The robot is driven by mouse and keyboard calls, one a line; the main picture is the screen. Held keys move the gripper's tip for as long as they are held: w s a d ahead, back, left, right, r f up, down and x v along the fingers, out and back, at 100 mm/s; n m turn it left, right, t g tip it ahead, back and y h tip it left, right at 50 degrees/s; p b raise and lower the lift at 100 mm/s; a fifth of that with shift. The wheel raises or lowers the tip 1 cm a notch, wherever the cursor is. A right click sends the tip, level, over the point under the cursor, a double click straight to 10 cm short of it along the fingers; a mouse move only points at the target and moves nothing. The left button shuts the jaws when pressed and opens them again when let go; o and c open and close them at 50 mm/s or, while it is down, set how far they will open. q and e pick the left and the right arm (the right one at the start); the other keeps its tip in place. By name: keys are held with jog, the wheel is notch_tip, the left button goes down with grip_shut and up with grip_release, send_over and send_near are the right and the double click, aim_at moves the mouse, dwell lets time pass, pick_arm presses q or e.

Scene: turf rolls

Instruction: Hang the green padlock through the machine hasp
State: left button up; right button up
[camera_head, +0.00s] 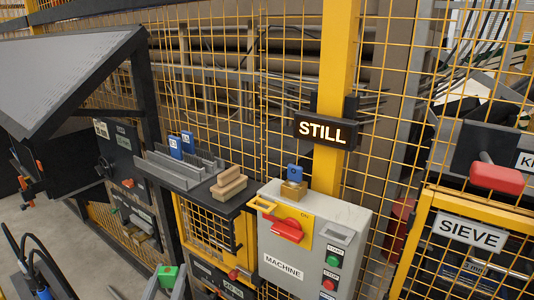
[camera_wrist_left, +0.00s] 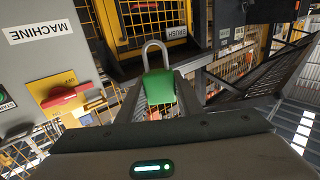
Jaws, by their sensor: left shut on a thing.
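The green padlock (camera_head: 168,276) is at the bottom of the head view, low and left of the machine box. In the left wrist view the padlock (camera_wrist_left: 161,88) has its grey shackle pointing away from the wrist. My left gripper (camera_head: 165,286) is shut on the padlock's body. The grey machine box (camera_head: 312,262) carries a MACHINE label and a red switch handle (camera_head: 287,230) on a yellow plate. A yellow loop, seemingly the hasp (camera_head: 262,204), sticks out at the handle's left. The padlock is apart from it. My right gripper is not in view.
A dark shelf (camera_head: 205,203) holds a grey rack (camera_head: 180,168) and a wooden block (camera_head: 229,183). Yellow mesh fencing stands behind. Open floor shows at lower left.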

pick_arm(q)
jog(key=shift+w+d+r, duration=0.25)
jog(key=shift+r, duration=0.05)
jog(key=w+d+r+m+g+h+p, duration=0.1)
jog(key=w+d+r+m+h+p, duration=0.2)
jog(key=d+r, duration=0.7)
jog(key=w+d+r+m+g+h+p, duration=0.2)
jog(key=w+d+r+m+h+p, duration=0.2)
jog(key=w+d+r, duration=0.6)
notch_tip(320, 180, up, 2)
jog(key=h+p, duration=0.2)
jog(key=h, duration=0.1)
jog(key=shift+w+r+h+p, duration=0.15)
jog(key=shift+r+h+p, duration=0.1)
jog(key=shift+h+p, duration=0.05)
jog(key=shift+a+f+b, duration=0.1)
jog(key=shift+f+b, duration=0.95)
jog(key=shift+f, duration=1.85)
